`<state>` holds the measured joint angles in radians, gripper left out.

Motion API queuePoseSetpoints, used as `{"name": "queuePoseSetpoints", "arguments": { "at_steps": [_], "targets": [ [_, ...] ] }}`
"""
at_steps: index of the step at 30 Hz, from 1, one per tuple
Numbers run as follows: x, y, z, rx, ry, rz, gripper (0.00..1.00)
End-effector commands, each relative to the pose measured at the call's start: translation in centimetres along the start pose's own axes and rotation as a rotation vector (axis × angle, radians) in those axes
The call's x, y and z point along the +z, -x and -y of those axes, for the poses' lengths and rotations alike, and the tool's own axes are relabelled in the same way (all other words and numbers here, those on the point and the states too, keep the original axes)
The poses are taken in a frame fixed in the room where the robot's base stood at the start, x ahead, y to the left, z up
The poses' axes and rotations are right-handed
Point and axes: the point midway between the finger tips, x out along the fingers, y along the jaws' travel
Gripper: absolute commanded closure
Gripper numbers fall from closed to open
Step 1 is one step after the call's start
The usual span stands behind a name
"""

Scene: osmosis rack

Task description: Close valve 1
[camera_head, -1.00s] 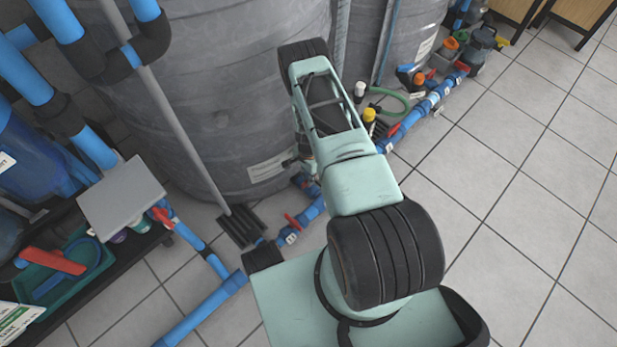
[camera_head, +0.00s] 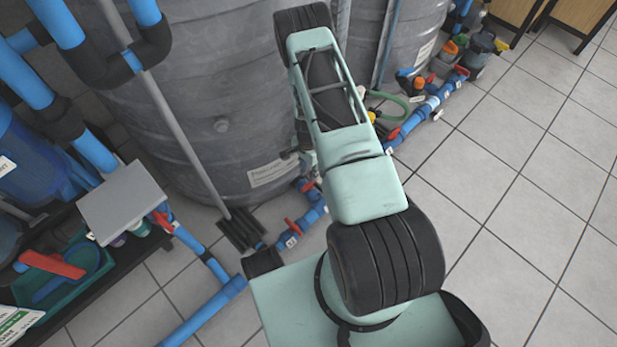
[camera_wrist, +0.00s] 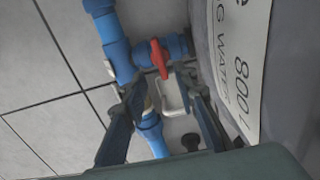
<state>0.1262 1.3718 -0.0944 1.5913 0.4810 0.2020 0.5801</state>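Valves with red handles sit on the blue pipe along the tank base. In the head view, one red handle (camera_head: 292,226) lies left of my arm and another (camera_head: 308,185) lies farther along, close to it. In the wrist view, a red valve handle (camera_wrist: 160,58) stands on a blue pipe just ahead of my fingertips. My gripper (camera_wrist: 166,90) is open, its two dark fingers apart, and I see no contact with the handle. A pale tag or bracket (camera_wrist: 175,95) shows between the fingers. I cannot read which valve is number 1. My arm mostly hides my gripper in the head view.
A large grey tank (camera_head: 215,110) with a white label (camera_wrist: 238,60) stands close beside the valves. More piping and a grey plate (camera_head: 122,202) are at left. Tiled floor is clear at right.

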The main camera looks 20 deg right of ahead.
Motion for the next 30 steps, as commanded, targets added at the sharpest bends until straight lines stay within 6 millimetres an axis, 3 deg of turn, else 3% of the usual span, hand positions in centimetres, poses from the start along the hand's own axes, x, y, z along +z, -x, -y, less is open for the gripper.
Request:
{"name": "queuePoseSetpoints", "arguments": {
  "at_steps": [3, 9, 30],
  "targets": [
    [0.0, 2.0, 0.1, -0.001, 0.001, -0.001, 0.73],
    [0.0, 3.9, 0.0, 0.000, 0.001, 0.000, 0.73],
    [-0.1, 4.5, 0.0, 0.000, 0.001, -0.001, 0.73]
  ]
}}
